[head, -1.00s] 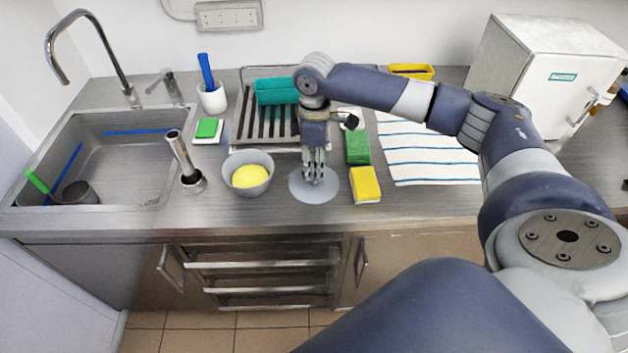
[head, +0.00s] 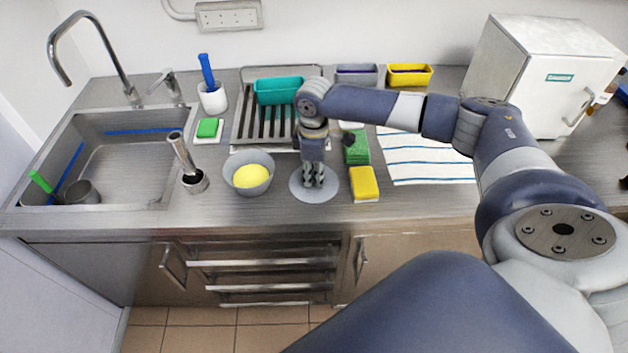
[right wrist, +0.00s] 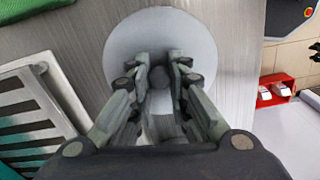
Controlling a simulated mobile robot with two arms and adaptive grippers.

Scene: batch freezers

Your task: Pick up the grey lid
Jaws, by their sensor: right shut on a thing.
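The grey lid (head: 328,190) is a flat round disc on the steel counter, near its front edge, right of the grey bowl. It also shows in the right wrist view (right wrist: 130,42), where a dark knob stands at its middle between the fingers. My right gripper (head: 314,184) points straight down over the lid. In the right wrist view its fingers (right wrist: 166,76) are shut on the lid's knob. The lid looks flat on the counter; I cannot tell any gap under it. My left gripper is not in view.
The grey bowl (head: 232,178) with a yellow thing inside stands close left of the lid. Yellow (head: 364,183) and green (head: 356,147) sponges lie close right. A slatted rack (head: 246,132) with a teal tray is behind. A striped cloth (head: 430,158) lies right.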

